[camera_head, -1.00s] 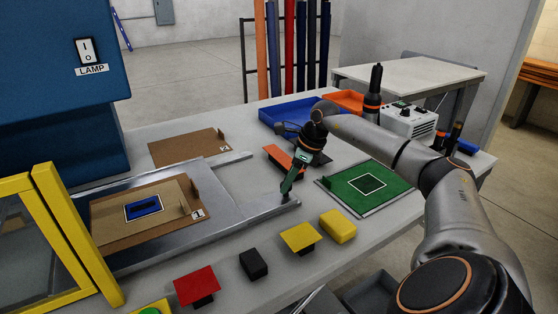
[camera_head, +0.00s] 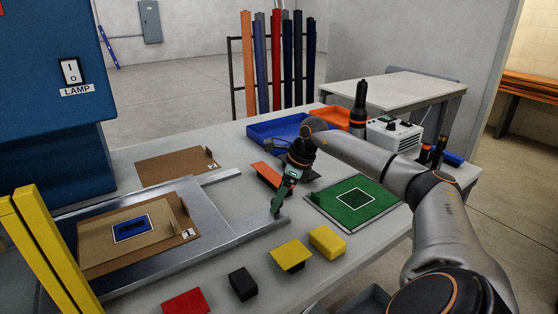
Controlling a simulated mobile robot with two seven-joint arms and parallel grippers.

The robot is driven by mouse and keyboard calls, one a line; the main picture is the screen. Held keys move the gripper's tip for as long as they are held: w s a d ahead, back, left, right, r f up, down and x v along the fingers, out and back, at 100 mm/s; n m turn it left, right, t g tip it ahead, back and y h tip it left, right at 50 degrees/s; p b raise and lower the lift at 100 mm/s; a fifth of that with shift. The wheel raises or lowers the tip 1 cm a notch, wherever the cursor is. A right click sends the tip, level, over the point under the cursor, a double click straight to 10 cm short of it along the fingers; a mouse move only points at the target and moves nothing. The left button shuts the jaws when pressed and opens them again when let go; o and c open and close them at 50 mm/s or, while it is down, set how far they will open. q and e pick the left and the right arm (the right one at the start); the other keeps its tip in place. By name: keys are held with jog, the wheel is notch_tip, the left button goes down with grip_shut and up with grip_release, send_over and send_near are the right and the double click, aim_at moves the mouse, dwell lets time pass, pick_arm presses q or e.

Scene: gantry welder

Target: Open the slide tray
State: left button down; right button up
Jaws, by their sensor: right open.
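The slide tray (camera_head: 205,205) is a flat metal plate lying on the bench in front of the blue machine. A brown fixture board labelled 1 (camera_head: 105,258) sits on it, with a blue part (camera_head: 132,229) inside a white outline. Metal rails (camera_head: 262,228) run from the tray toward the right. My right gripper (camera_head: 277,211) points down at the right end of the near rail, its jaws open. I cannot tell whether its fingertips touch the metal. My left gripper is not in view.
A yellow frame (camera_head: 52,250) stands at the left, near the blue machine (camera_head: 50,90). A second brown board (camera_head: 165,170), an orange block (camera_head: 266,175), a green board (camera_head: 330,205), a blue bin (camera_head: 265,133) and yellow, black and red pieces lie around the tray.

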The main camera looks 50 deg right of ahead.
jog(key=v, duration=1.2)
jog(key=shift+r, duration=0.25)
jog(key=shift+s+d+f, duration=0.1)
jog(key=shift+s, duration=0.05)
